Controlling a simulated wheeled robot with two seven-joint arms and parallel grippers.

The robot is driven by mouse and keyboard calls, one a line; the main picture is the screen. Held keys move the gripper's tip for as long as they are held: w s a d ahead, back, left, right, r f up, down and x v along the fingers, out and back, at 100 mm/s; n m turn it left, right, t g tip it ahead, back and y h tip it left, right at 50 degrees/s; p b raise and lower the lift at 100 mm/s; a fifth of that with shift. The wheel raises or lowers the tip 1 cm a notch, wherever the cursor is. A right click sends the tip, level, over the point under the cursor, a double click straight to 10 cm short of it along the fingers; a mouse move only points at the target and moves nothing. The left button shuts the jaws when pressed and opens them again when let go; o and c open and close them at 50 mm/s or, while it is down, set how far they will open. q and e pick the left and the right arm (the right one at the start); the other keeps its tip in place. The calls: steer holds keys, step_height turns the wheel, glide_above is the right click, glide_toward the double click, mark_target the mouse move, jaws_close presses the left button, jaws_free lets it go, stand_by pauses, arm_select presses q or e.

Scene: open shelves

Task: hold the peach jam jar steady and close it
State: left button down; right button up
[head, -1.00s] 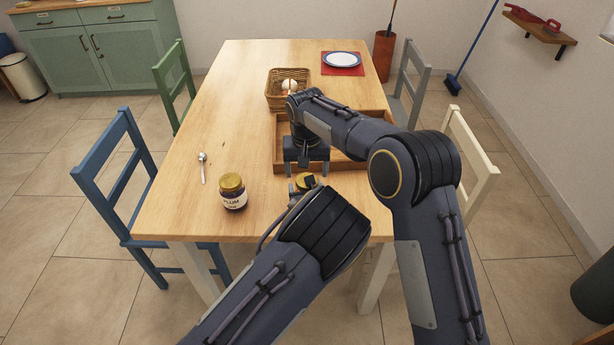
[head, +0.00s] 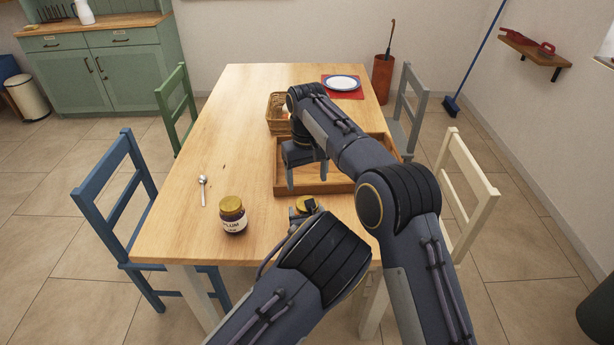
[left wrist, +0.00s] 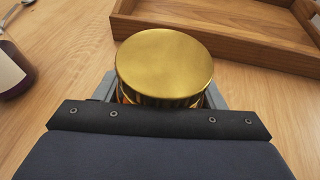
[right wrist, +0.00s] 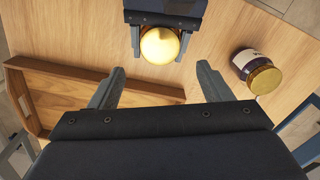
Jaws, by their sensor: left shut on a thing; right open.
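My left gripper (head: 300,211) is shut on the jam jar near the table's front edge. The jar's gold lid (head: 308,202) sits on top, and fills the middle of the left wrist view (left wrist: 165,65). A sliver of amber glass shows beneath it; the rest of the jar and its label are hidden by the gripper. I cannot tell how tight the lid is. My right gripper (head: 307,178) is open and empty, above the table beyond the jar. In the right wrist view the lid (right wrist: 159,45) lies ahead of its spread fingers, not between them.
A plum jam jar (head: 233,216) with a gold lid stands to the left, with a spoon (head: 202,190) behind it. A wooden tray (head: 282,165) lies beyond the held jar, partly under my right arm. A basket (head: 277,112) and a plate (head: 342,83) are farther back.

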steer(key=shift+f, duration=0.1)
steer(key=shift+f, duration=3.95)
steer(key=c, duration=1)
steer(key=o, duration=1.1)
steer(key=shift+c, duration=0.2)
steer(key=shift+r, duration=2.3)
steer(key=shift+c, duration=0.3)
